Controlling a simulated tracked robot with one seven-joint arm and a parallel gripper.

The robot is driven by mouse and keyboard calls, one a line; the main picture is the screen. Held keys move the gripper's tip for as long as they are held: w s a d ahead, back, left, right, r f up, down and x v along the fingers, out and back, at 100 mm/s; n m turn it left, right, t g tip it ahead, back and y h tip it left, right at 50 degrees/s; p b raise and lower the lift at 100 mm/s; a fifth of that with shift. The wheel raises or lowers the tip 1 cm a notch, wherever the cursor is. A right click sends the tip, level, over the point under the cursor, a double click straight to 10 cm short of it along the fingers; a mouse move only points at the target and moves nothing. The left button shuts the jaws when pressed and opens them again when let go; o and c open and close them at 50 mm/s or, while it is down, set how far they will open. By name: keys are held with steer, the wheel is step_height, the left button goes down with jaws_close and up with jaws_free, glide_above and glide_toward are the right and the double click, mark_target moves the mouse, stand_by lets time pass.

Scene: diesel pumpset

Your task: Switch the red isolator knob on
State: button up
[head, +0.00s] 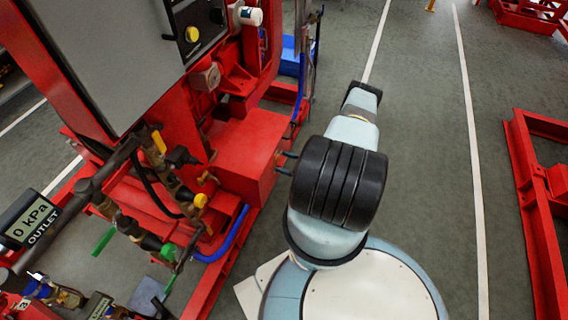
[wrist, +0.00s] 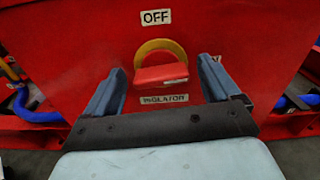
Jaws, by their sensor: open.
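The red isolator knob (wrist: 161,76) sits in a yellow ring (wrist: 160,48) on a red panel in the wrist view. Its bar lies roughly crosswise, its right end slightly higher. An OFF label (wrist: 156,17) is above it and an ISOLATOR label (wrist: 164,99) below. My gripper (wrist: 163,66) is open, one finger on each side of the knob, with a visible gap to it on both sides. In the head view my gripper (head: 284,162) is at the right side of the red box (head: 246,150); the knob is hidden there.
Left of the box are pipes, valves with yellow and green handles (head: 168,251), and an outlet gauge (head: 30,220). A grey cabinet (head: 95,50) stands above. A blue hose (head: 228,240) runs low. Grey floor is free to the right, up to a red frame (head: 540,200).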

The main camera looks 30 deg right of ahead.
steer(key=shift+c, duration=0.3)
steer(key=c, duration=1)
steer(key=shift+m, duration=0.6)
steer(key=o, duration=1.1)
steer(key=shift+c, duration=0.2)
steer(key=v, duration=1.3)
steer(key=shift+s+d, duration=0.25)
